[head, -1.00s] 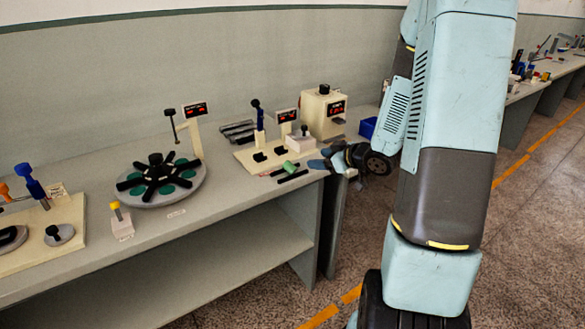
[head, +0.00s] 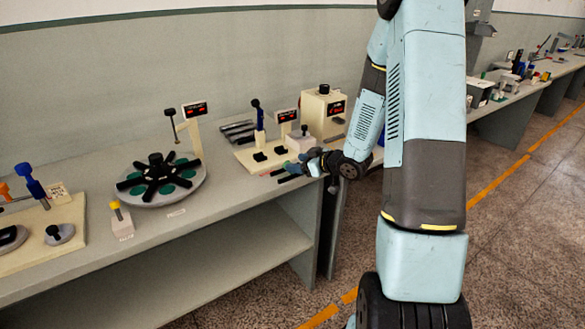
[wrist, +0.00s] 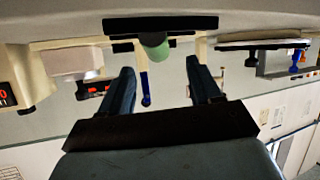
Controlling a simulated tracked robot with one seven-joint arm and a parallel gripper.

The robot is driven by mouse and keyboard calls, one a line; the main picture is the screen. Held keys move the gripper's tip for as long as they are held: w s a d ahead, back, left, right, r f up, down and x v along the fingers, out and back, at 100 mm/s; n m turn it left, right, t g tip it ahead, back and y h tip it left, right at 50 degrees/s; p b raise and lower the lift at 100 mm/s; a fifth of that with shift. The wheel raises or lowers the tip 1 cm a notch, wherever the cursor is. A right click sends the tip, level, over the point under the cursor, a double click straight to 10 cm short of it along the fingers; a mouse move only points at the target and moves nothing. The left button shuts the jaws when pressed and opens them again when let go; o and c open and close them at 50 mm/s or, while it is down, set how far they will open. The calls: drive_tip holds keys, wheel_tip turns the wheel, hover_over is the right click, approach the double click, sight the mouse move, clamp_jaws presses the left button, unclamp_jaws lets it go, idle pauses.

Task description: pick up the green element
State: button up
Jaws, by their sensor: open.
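The green element (wrist: 154,46) shows in the wrist view as a small rounded piece beside a dark bar (wrist: 160,24). It lies just ahead of my fingertips, roughly midway between them. My gripper (wrist: 161,62) is open, with one dark blue finger on each side and nothing between them. In the head view my gripper (head: 298,167) is low at the bench's right end, in front of the cream fixture. The green element is hidden there behind my gripper.
A cream box (head: 323,115) stands behind. A round turntable (head: 185,193) is to the left, with bare bench between.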

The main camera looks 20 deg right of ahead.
sight(289, 162)
drive_tip(key=x, duration=0.5)
drive_tip(key=shift+d+f, duration=0.1)
drive_tip(key=shift+d, duration=0.1)
drive_tip(key=shift+c, duration=0.2)
clamp_jaws()
